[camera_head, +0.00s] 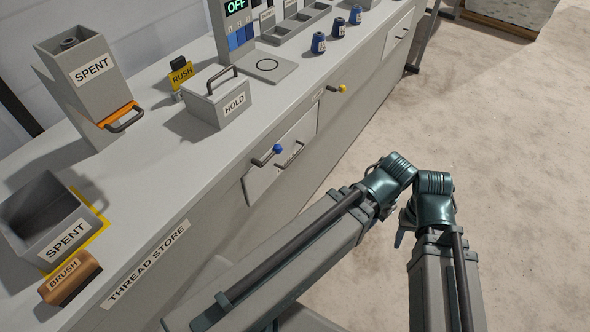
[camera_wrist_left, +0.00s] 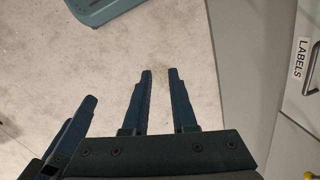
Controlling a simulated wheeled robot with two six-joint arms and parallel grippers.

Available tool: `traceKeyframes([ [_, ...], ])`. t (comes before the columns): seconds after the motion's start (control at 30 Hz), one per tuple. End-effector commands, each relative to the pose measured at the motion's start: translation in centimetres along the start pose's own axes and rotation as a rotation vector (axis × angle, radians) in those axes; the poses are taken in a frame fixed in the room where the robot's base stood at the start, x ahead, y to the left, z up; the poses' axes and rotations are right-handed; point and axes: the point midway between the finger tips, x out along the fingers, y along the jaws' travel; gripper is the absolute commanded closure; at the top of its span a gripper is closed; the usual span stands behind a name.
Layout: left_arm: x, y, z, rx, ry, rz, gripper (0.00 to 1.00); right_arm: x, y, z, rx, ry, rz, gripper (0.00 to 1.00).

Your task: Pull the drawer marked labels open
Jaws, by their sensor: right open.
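The near drawer (camera_head: 296,157) is a grey panel in the counter's front and looks closed; its label is too small to read in the head view. In the left wrist view the label reads LABELS (camera_wrist_left: 301,58), beside a dark bar handle (camera_wrist_left: 313,72) at the right edge. My left gripper (camera_wrist_left: 160,72) is open and empty, pointing at the floor, apart from the handle. My right gripper (camera_head: 402,228) is open beside the left wrist; its fingers are mostly hidden in the head view.
A blue-knobbed lever (camera_head: 277,149) sticks out over the near drawer, and a yellow-knobbed one (camera_head: 342,89) farther along. Another drawer (camera_head: 398,34) is farther back. The floor at right is clear.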

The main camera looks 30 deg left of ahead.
Motion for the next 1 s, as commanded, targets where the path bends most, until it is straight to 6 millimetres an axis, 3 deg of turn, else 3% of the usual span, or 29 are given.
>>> traceKeyframes([
  [0.03, 4.0, 0.3, -0.2, 0.000, 0.000, -0.001, 0.75, 4.0, -0.4, -0.2, 0.000, 0.000, 0.001, 0.50],
  [0.3, 13.5, 0.6, -1.0, -0.016, 0.006, 0.003, 0.75, 13.4, -1.2, -0.8, -0.001, 0.000, 0.003, 0.50],
  [0.4, 16.0, 0.3, -1.3, -0.032, 0.010, 0.007, 0.75, 15.8, -1.5, -0.9, -0.002, 0.000, 0.004, 0.50],
  [0.63, 20.1, -1.3, -2.1, -0.085, 0.024, 0.019, 0.75, 19.8, -1.8, -1.2, -0.002, 0.000, 0.006, 0.50],
  [0.77, 22.2, -3.2, -2.7, -0.135, 0.036, 0.016, 0.75, 21.8, -2.0, -1.3, -0.002, 0.000, 0.006, 0.50],
  [0.9, 23.7, -7.8, -3.7, -0.214, 0.041, -0.041, 0.75, 23.0, -2.1, -1.4, -0.003, 0.000, 0.007, 0.50],
  [1.0, 23.4, -11.3, -4.1, -0.244, 0.022, -0.146, 0.75, 22.8, -2.1, -1.4, -0.002, 0.000, 0.007, 0.50],
])
